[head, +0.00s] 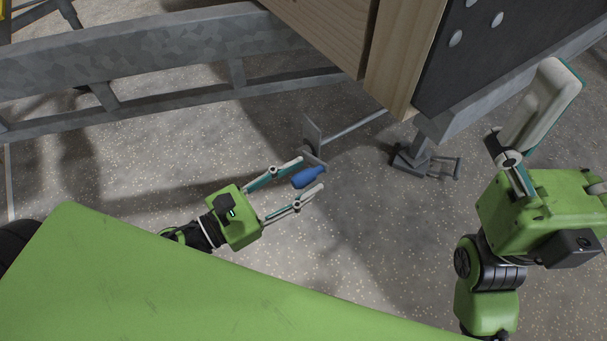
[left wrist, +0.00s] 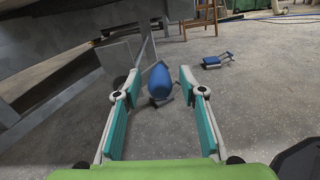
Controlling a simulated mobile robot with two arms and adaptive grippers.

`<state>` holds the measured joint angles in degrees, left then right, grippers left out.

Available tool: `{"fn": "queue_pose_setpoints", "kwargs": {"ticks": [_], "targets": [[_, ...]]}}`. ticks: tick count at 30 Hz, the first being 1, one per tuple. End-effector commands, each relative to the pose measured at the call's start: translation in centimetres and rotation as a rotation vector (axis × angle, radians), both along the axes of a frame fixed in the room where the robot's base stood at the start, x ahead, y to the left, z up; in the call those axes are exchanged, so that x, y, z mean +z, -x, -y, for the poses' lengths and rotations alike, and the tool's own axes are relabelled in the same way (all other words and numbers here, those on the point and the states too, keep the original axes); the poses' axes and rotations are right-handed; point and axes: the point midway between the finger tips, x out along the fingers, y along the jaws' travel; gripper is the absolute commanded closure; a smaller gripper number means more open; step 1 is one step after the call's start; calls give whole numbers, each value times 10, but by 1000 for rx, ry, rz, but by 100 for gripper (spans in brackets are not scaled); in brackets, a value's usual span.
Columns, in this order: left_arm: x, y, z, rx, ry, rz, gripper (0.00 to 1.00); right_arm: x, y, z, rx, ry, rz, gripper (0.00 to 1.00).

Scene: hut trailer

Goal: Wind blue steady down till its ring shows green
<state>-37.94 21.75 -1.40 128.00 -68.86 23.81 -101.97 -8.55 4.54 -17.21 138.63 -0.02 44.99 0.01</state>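The blue steady's handle (head: 309,176) is a small blue grip at the end of a grey rod under the trailer's corner; it also shows in the left wrist view (left wrist: 159,82). My left gripper (head: 312,175) is open, with one finger on each side of the blue grip. In the left wrist view a gap shows between the grip and both fingers. The ring and its colour cannot be made out. My right gripper (head: 530,125) is raised at the right, its fingers seen edge-on, away from the steady.
The wooden trailer corner (head: 395,60) and the grey chassis rail (head: 150,60) overhang the work area. A grey foot with a jack-like stand (head: 412,160) stands on the floor to the right. A wooden stool (left wrist: 200,14) is far back.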

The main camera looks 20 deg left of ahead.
Motion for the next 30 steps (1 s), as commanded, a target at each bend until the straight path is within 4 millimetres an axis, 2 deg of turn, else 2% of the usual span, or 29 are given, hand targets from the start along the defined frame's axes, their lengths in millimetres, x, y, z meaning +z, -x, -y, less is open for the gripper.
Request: {"fn": "queue_pose_setpoints", "kwargs": {"ticks": [5,13,17,18,25,30], "targets": [[1,-7,6,0,-2,1,62,0,1,0,1,-3,2,0],[0,-8,6,1,-1,1,62,-3,0,0,0,-2,-9,0],[0,-8,6,1,-1,1,96,-4,-1,0,1,-2,-14,0],[0,-8,6,1,-1,1,100,-4,-1,0,1,-1,-14,0],[-1,-9,6,1,-6,6,100,-5,-1,0,1,2,-16,0],[-5,-18,7,2,-43,34,100,-6,-2,-1,0,7,-8,0]]}}
